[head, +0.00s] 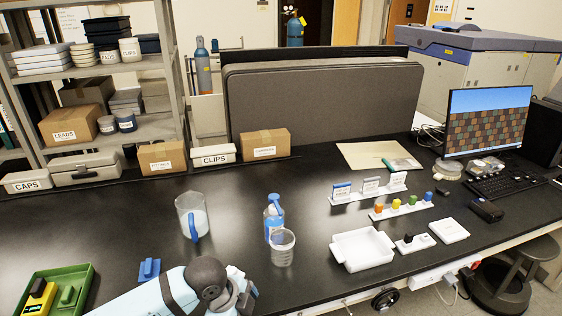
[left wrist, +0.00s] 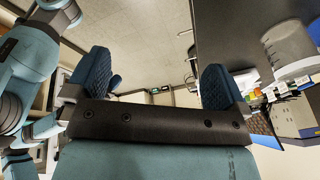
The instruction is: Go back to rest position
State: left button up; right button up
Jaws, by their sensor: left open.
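My left arm comes in at the bottom of the head view. Its gripper (head: 243,292) is partly cut off by the lower edge, near the front of the black bench. In the left wrist view the two blue ridged fingers of this gripper (left wrist: 158,82) stand wide apart with nothing between them. My right gripper is not in view; a light blue arm part of mine shows at the left of the left wrist view.
On the black bench (head: 130,222) stand a blue-handled pitcher (head: 192,212), a blue-capped bottle (head: 273,212) and a clear beaker (head: 283,249). A green tray (head: 84,287) is left of my arm; a white tray (head: 362,249) is to the right. A shelf (head: 150,128) stands behind.

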pick_arm(q)
jog(key=s+d+f+n+t+h, duration=0.2)
jog(key=s+f+n+t+h, duration=0.3)
jog(key=n, duration=0.3)
jog(key=s+a+f+n+t+y, duration=0.4)
jog(key=s+a+f+n+y, duration=0.1)
jog(key=s+a+f+n, duration=0.4)
jog(key=s+a, duration=0.2)
jog(key=a, duration=0.2)
jog(key=shift+s+a+f+n+t, duration=0.2)
jog(key=shift+a+f+n+t, duration=0.05)
jog(key=shift+n+t, duration=0.15)
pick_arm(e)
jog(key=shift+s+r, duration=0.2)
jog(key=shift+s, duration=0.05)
